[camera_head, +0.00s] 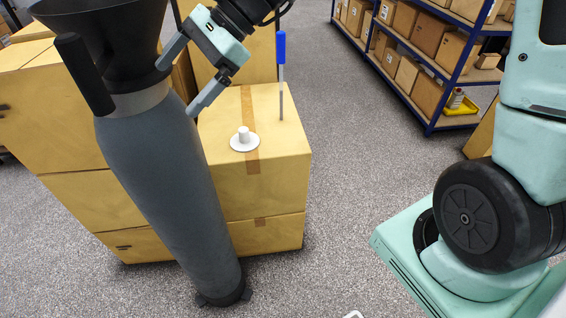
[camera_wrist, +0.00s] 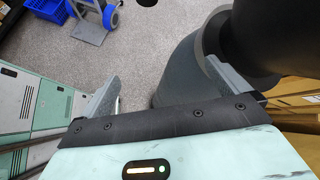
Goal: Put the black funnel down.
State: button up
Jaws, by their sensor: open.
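The black funnel (camera_head: 115,40) is at the upper left of the head view, its top cut off by the frame. It sits over the upper end of a tall grey tube (camera_head: 165,170). A thick black bar, seemingly its handle, sticks out at its left. My gripper (camera_head: 177,87) is open beside the funnel's lower right side and the tube's top, with nothing seen between its fingers. One fingertip overlaps the funnel's edge; I cannot tell whether they touch. In the wrist view, the dark funnel (camera_wrist: 275,40) is at the upper right, behind the right finger.
Cardboard boxes (camera_head: 290,185) stand behind the tube, bearing a white disc with a knob (camera_head: 244,140) and a blue-topped rod (camera_head: 281,75). Shelving (camera_head: 432,60) is at the upper right. A blue-wheeled trolley (camera_wrist: 92,25) stands on the floor. Open carpet lies between the boxes and shelving.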

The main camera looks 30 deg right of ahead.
jog(key=s+d+f+n+h, duration=0.2)
jog(key=s+n+h, duration=0.1)
jog(key=s+n, duration=0.4)
jog(key=s+d+f+n+h, duration=0.2)
jog(key=s+f+n+h, duration=0.1)
jog(key=s+n, duration=0.5)
jog(key=s+d+f+n+h, duration=0.2)
jog(key=s+f+n+h, duration=0.1)
jog(key=s+n, duration=0.4)
jog(key=shift+s+g+h, duration=0.3)
jog(key=shift+s+g, duration=0.1)
jog(key=shift+s, duration=0.3)
jog(key=shift+f, duration=0.1)
notch_tip(320, 180, down, 6)
jog(key=b, duration=0.5)
jog(key=shift+r+b, duration=0.25)
jog(key=shift+b, duration=0.05)
